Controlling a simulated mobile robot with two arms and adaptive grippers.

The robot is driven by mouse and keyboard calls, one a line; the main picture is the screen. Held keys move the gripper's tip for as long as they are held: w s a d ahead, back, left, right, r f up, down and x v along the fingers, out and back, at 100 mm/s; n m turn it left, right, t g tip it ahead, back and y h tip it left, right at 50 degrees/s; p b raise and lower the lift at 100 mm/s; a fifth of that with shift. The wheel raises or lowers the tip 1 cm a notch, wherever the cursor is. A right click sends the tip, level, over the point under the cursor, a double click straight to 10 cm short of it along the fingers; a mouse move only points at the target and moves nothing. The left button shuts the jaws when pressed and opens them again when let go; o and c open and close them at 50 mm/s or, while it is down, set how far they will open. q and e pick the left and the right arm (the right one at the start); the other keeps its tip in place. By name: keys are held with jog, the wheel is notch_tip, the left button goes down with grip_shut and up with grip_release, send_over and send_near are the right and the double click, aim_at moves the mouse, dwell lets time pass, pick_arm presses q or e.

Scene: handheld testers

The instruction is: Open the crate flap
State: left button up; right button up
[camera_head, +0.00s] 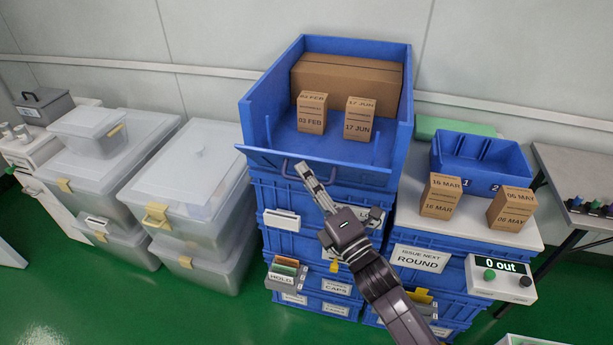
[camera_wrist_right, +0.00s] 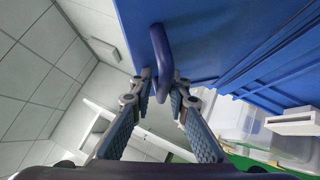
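The upper blue crate (camera_head: 400,137) sits on top of a stack, its front open above the flap. The blue crate flap (camera_head: 345,175) at its front is tilted outward, partly lowered. My right gripper (camera_head: 304,170) reaches up to this handle from the front. In the right wrist view the handle (camera_wrist_right: 161,50) runs between the two fingertips, which close in on both its sides. The flap's face (camera_wrist_right: 205,35) fills the upper right there. My left gripper is not in view.
Two small boxes, 03 FEB (camera_head: 312,113) and 17 JUN (camera_head: 358,119), stand inside the crate before a large carton (camera_head: 347,78). Clear lidded bins (camera_head: 190,170) stand left. At right are a blue tray (camera_head: 480,152) and two boxes on a white top. Hold cards (camera_head: 284,272) jut out below.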

jog(key=shift+o, duration=0.8)
jog(key=shift+s+d+f, duration=0.1)
jog(key=shift+s, duration=0.05)
jog(key=v, duration=1.1)
jog(key=shift+s+d, duration=0.15)
jog(key=shift+s, duration=0.05)
jog(key=shift+f, duration=0.1)
